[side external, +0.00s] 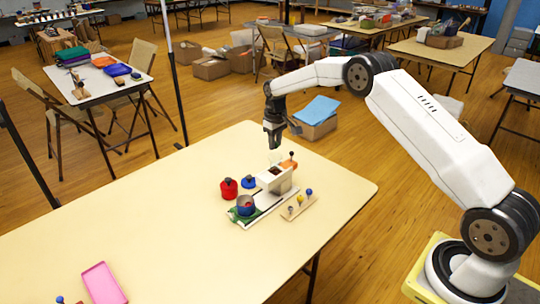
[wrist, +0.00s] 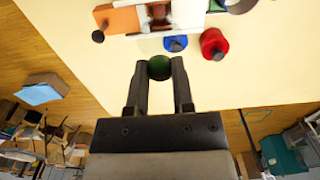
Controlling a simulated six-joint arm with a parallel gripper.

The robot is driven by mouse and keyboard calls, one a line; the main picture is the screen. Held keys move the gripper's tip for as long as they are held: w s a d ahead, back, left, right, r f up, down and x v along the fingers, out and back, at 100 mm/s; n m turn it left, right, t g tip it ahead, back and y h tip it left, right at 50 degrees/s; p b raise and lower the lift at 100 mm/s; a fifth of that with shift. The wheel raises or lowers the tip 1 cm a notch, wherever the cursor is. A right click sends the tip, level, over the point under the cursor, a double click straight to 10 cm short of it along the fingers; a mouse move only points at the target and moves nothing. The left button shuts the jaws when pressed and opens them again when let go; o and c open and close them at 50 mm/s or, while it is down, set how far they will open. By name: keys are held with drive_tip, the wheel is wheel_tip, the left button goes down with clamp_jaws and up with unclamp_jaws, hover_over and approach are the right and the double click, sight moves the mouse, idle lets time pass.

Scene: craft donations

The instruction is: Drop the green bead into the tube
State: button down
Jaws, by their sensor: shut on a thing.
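My gripper (side external: 273,141) is in the air above the far part of the cream table, behind the white device. In the wrist view my gripper (wrist: 159,82) is shut on the green bead (wrist: 159,67), a dark green ball between the fingertips. I cannot make out the bead in the side view. The most tube-like thing is a short, open blue-grey cylinder (side external: 246,206) with something red at its mouth. It stands on a green patch at the near left end of the device; part of a grey round rim (wrist: 240,5) shows at the wrist view's top edge.
The white boxy device (side external: 274,182) has an orange part (side external: 289,164) at its far end. A red pot (side external: 229,188) and a blue lid-like piece (side external: 249,181) stand to its left. A wooden strip with small coloured knobs (side external: 298,207) lies right. A pink tray (side external: 104,284) lies front left.

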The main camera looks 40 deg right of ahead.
drive_tip(key=shift+f, duration=1.05)
drive_tip(key=shift+f, duration=0.65)
idle(0.7)
drive_tip(key=shift+c, duration=2)
unclamp_jaws()
drive_tip(key=shift+r, duration=0.2)
drive_tip(key=shift+r, duration=3.6)
